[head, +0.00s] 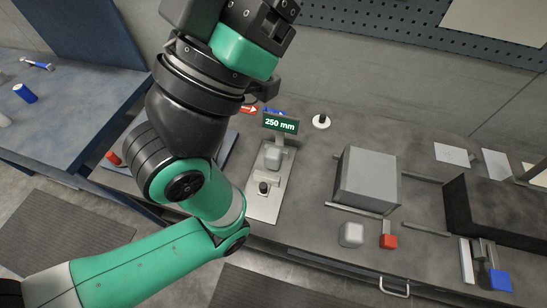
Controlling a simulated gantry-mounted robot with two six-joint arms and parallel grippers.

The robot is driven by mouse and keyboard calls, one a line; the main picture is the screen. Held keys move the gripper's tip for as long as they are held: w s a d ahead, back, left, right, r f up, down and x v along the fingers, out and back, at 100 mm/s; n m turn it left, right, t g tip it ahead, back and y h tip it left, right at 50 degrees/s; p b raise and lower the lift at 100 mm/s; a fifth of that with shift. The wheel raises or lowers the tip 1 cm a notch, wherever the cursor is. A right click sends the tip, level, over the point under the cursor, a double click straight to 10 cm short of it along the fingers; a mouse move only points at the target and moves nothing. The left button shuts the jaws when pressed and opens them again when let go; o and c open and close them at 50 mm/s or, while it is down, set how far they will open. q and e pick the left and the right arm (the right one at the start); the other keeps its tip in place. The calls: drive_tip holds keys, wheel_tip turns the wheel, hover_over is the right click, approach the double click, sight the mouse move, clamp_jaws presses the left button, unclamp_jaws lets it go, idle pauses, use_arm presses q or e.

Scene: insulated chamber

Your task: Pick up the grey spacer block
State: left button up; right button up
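Several grey blocks are in view, and I cannot tell for sure which is the spacer block. A small light grey block (351,234) with rounded edges sits near the bench's front edge. A large grey box (368,180) stands behind it. Another small grey block (273,155) is at the measuring stand, under the "250 mm" display (280,124). My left arm crosses the left half of the view and runs up to the top edge. Its fingertips are not visible. My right gripper is not in view.
A black foam-like block (497,211) and a blue block (499,281) are at the right. A white round piece with a dark knob (321,121) stands behind. A blue-topped table (60,120) is at left.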

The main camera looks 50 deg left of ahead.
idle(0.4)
use_arm(q)
drive_tip(key=o, duration=0.6)
